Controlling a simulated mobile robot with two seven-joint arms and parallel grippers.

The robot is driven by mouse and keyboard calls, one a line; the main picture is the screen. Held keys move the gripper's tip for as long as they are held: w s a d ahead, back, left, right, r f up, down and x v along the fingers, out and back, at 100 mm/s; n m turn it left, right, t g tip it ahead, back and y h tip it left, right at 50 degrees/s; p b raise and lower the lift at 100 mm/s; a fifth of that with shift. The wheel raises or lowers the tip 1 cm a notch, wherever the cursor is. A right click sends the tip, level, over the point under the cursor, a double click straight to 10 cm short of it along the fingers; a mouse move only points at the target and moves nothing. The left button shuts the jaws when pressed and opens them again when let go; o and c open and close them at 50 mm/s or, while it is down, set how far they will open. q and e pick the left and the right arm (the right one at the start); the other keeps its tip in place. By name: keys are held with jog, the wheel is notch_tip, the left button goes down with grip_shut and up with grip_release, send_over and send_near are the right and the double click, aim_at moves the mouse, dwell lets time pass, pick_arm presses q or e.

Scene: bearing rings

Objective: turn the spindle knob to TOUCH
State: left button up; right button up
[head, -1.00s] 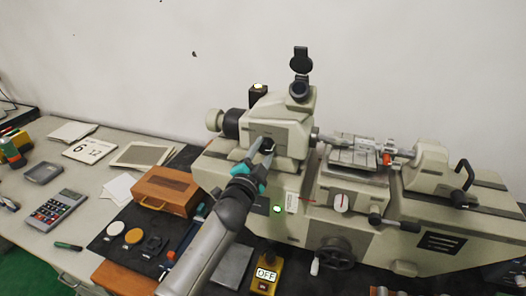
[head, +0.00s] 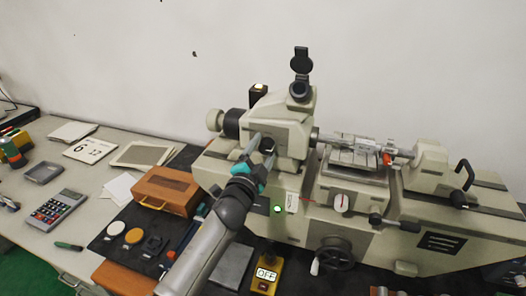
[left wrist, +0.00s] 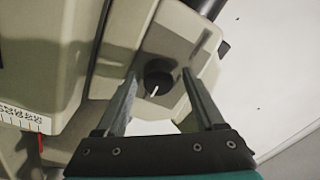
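The spindle knob (left wrist: 157,76) is a round black knob on the beige housing of the measuring machine (head: 285,112). A short white mark on it points downward in the left wrist view; I cannot read any TOUCH label. In the head view the knob (head: 267,145) is partly hidden by my fingers. My left gripper (head: 262,146) is at the housing front, open, with one finger on each side of the knob. In the left wrist view the gripper (left wrist: 159,82) shows gaps between both fingers and the knob. My right gripper is not in view.
A wooden box (head: 166,190) stands left of the machine. A yellow switch box (head: 265,274) reading OFF is in front. A green lamp (head: 278,209) is lit on the machine's front. A calculator (head: 59,206) and papers lie on the left desk.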

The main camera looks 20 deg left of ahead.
pick_arm(q)
jog(key=shift+f, duration=0.2)
dwell(0.3)
